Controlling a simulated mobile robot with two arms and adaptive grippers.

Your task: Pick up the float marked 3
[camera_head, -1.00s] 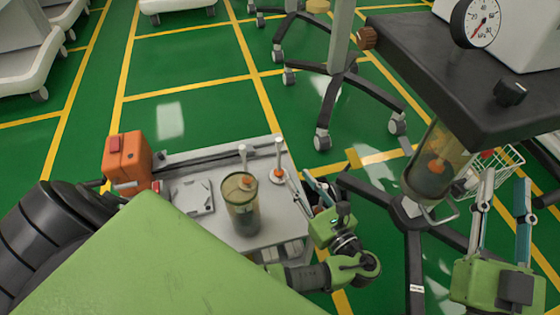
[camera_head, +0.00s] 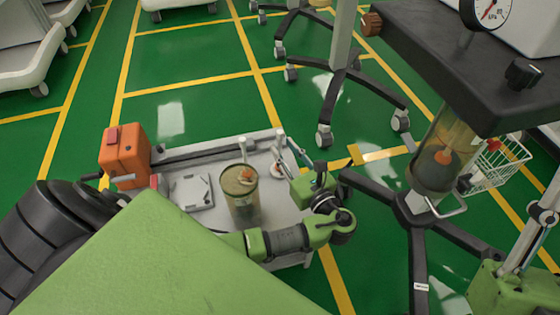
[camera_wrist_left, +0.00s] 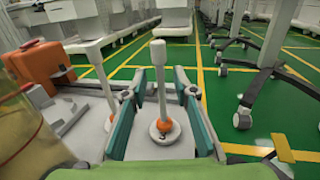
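The float marked 3 (camera_wrist_left: 161,127) stands upright on the grey cart top. It has a white rod with a rounded tip, an orange collar and a pale disc base with a dark 3. In the head view the float (camera_head: 277,169) is partly hidden by my left gripper (camera_head: 287,149). In the left wrist view my left gripper (camera_wrist_left: 159,80) is open, its two teal-lined fingers on either side of the rod, with gaps showing. My right gripper (camera_head: 545,212) is at the right edge, partly cut off, its fingers apart and empty.
A clear amber cylinder (camera_head: 241,203) stands on the cart top (camera_head: 215,222) left of the float, with another white rod (camera_wrist_left: 96,60) by it. An orange box (camera_head: 124,158) is at the cart's left. A dark-topped stand (camera_head: 440,60) and wire basket (camera_head: 500,162) are at right.

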